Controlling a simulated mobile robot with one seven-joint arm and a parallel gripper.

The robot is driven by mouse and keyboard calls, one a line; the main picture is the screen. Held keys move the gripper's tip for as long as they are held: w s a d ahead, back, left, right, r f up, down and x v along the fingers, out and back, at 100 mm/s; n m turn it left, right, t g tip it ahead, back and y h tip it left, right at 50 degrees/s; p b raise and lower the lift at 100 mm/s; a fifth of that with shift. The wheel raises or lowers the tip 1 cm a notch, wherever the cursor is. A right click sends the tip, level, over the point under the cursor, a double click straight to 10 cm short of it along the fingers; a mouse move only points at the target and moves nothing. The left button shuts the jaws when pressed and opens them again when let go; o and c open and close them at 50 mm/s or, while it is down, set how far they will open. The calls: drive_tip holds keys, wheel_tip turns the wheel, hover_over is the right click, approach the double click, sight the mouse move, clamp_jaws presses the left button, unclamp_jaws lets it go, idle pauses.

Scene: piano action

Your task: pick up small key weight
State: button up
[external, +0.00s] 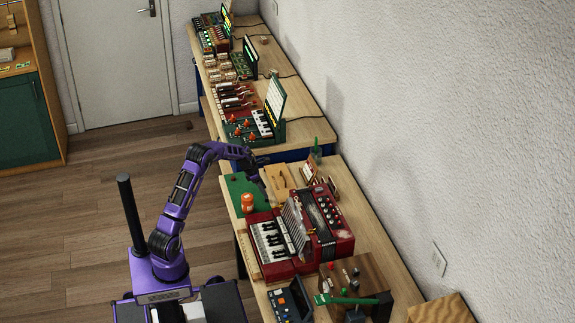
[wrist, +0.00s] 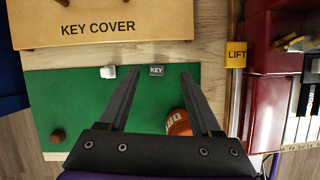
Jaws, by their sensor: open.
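A green mat (wrist: 90,100) lies on the bench in the wrist view. On it are a small white block (wrist: 108,72), a small brown piece (wrist: 58,136) at the left and a small dark plate marked KEY (wrist: 157,70). I cannot tell for sure which piece is the small key weight. My gripper (wrist: 160,74) is open and empty above the mat; the KEY plate shows between its fingertips and the white block just left of the left finger. An orange container (wrist: 178,122) shows partly behind the right finger. In the external view my gripper (external: 258,182) hangs over the mat's far side.
A wooden box marked KEY COVER (wrist: 100,28) stands beyond the mat. A red accordion (external: 325,215) with piano keys is to the right, near a yellow LIFT label (wrist: 236,54). Another bench (external: 300,95) with small keyboards stands farther back.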

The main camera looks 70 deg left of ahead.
sight(267, 198)
drive_tip(key=f, duration=0.4)
drive_tip(key=shift+w+a+f+b, duration=0.2)
drive_tip(key=shift+w+f+b, duration=0.05)
drive_tip(key=shift+b, duration=0.15)
drive_tip(key=shift+w+f, duration=0.25)
drive_tip(key=shift+f, duration=0.15)
drive_tip(key=shift+c, duration=0.3)
drive_tip(key=shift+r, duration=0.1)
clamp_jaws()
